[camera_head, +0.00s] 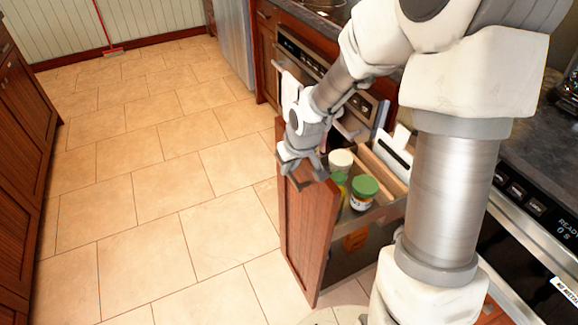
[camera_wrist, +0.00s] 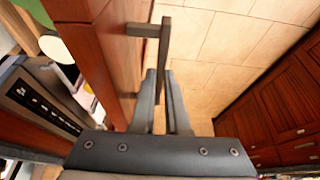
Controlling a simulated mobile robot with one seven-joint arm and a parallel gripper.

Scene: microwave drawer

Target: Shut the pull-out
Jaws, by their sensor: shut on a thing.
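The pull-out stands open, its tall red-brown wooden front panel (camera_head: 307,232) out from the cabinet row over the tiled floor. Jars with green and pale lids stand in its upper tray (camera_head: 385,212). My gripper (camera_head: 302,170) is at the top of the front panel, on its outer side. In the wrist view, the dark bar handle (camera_wrist: 164,45) stands off the panel (camera_wrist: 118,50) and runs down between the two fingers of my gripper (camera_wrist: 162,85), which are shut on it. The handle is mostly hidden by my gripper in the head view.
An oven with a white towel (camera_head: 290,90) is behind the pull-out, and a fridge (camera_head: 234,40) farther back. Wooden cabinets (camera_head: 25,170) line the left side. The tiled floor (camera_head: 150,180) between is clear, with a red broom (camera_head: 112,50) at the far wall.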

